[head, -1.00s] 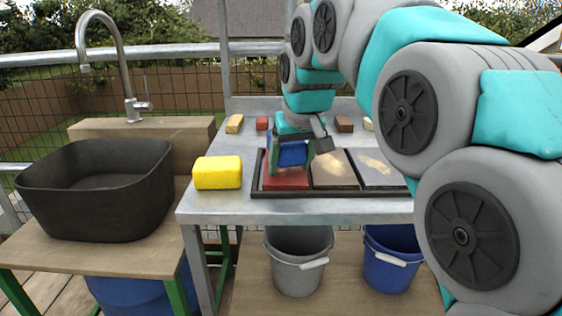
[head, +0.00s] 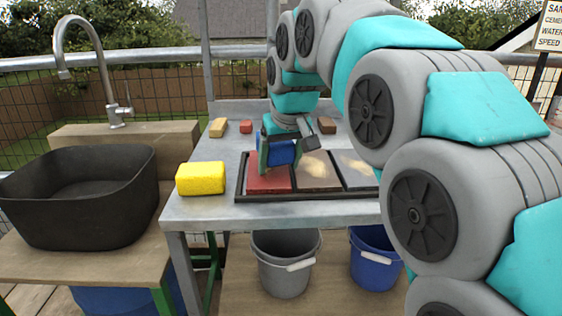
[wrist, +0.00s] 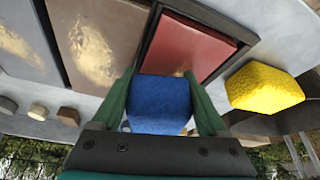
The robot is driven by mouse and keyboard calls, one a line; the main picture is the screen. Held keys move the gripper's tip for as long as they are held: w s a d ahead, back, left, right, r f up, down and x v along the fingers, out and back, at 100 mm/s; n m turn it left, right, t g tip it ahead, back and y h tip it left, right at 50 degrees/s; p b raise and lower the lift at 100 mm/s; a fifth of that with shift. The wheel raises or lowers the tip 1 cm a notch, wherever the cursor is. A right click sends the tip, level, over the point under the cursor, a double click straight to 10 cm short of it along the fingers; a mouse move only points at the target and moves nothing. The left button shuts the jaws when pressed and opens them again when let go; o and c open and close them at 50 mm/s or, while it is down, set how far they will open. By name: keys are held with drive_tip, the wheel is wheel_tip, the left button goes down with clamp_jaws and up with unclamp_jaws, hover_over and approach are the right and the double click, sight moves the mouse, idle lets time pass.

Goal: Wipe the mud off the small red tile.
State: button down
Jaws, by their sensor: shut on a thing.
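The red tile (head: 268,181) lies in the left compartment of a dark-framed tray (head: 310,197) on the metal table. The blue block (wrist: 158,104) hides part of the tile's edge. I cannot tell whether block and tile touch.
A brown tile (head: 315,172) and a grey tile (head: 357,170), both with pale smears, lie to the right in the tray. A yellow sponge (head: 201,178) sits left of it. Small blocks line the table's back. A black basin (head: 80,200) with a tap stands left.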

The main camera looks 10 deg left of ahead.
sight(250, 167)
drive_tip(key=shift+s+a+p, duration=0.15)
drive_tip(key=shift+s+a, duration=0.05)
drive_tip(key=shift+a, duration=0.8)
drive_tip(key=shift+s+a+p, duration=0.2)
drive_tip(key=shift+s+a, duration=0.05)
drive_tip(key=shift+a, duration=0.75)
drive_tip(key=shift+s+a+p, duration=0.15)
drive_tip(key=shift+s+a, duration=0.05)
drive_tip(key=shift+a, duration=0.8)
drive_tip(key=shift+w+a+r+p, duration=0.1)
drive_tip(key=shift+w+r+p, duration=0.2)
drive_tip(key=shift+w, duration=0.65)
drive_tip(key=shift+w+d+r, duration=0.1)
drive_tip(key=shift+w+d, duration=0.15)
drive_tip(key=shift+d, duration=0.9)
drive_tip(key=shift+w+d+f, duration=0.1)
drive_tip(key=shift+w+d, duration=0.2)
drive_tip(key=shift+d, duration=0.8)
drive_tip(key=shift+w+d+r, duration=0.1)
drive_tip(key=shift+w+d, duration=0.15)
drive_tip(key=shift+d, duration=0.9)
drive_tip(key=shift+w+r, duration=0.1)
drive_tip(key=shift+r, duration=2.9)
drive_tip(key=shift+r, duration=0.15)
